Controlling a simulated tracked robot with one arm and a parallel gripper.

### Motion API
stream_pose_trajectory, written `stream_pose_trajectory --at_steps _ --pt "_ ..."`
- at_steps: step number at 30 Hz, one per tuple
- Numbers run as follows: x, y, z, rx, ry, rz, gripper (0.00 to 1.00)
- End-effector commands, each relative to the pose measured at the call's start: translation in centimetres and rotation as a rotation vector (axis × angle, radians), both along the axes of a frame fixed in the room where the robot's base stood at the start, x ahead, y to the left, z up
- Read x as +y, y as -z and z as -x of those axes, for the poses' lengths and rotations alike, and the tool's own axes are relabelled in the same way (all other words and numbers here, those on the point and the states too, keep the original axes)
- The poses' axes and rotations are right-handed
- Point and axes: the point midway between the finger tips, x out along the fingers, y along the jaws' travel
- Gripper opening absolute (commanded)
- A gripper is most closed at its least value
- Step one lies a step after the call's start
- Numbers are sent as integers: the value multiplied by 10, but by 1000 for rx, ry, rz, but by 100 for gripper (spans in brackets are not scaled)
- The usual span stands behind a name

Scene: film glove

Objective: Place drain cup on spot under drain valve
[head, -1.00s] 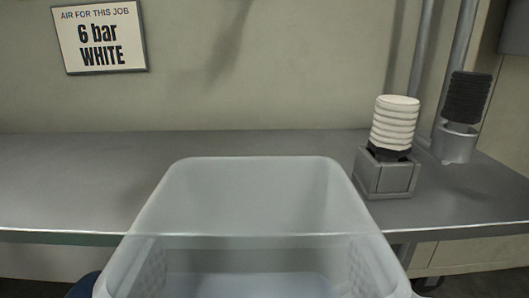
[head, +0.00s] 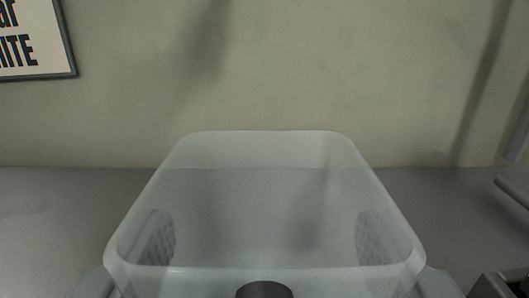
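The drain cup (head: 262,150) is a translucent, open-topped box with rounded corners. It fills the lower middle of the head view and looks upright and empty. My gripper (head: 266,240) is shut on it, with a textured pad at the left side wall and another at the right, both seen through the clear plastic. A dark round-topped thing (head: 264,290) shows at the bottom edge, by the near rim of the cup; I cannot tell whether it is the drain valve. The spot under the valve cannot be made out. I cannot tell whether the cup touches the bench.
A grey bench top (head: 60,205) runs along a plain wall (head: 300,70), bare to the left of the cup. A grey bar-like part (head: 512,192) and a box corner (head: 500,287) stand at the right edge. A sign (head: 30,40) hangs upper left.

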Motion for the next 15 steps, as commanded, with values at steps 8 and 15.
stream_pose_trajectory --at_steps 8,15 --pt "4 2 -35 0 -4 4 36" --pt "4 3 -44 2 -1 0 36"
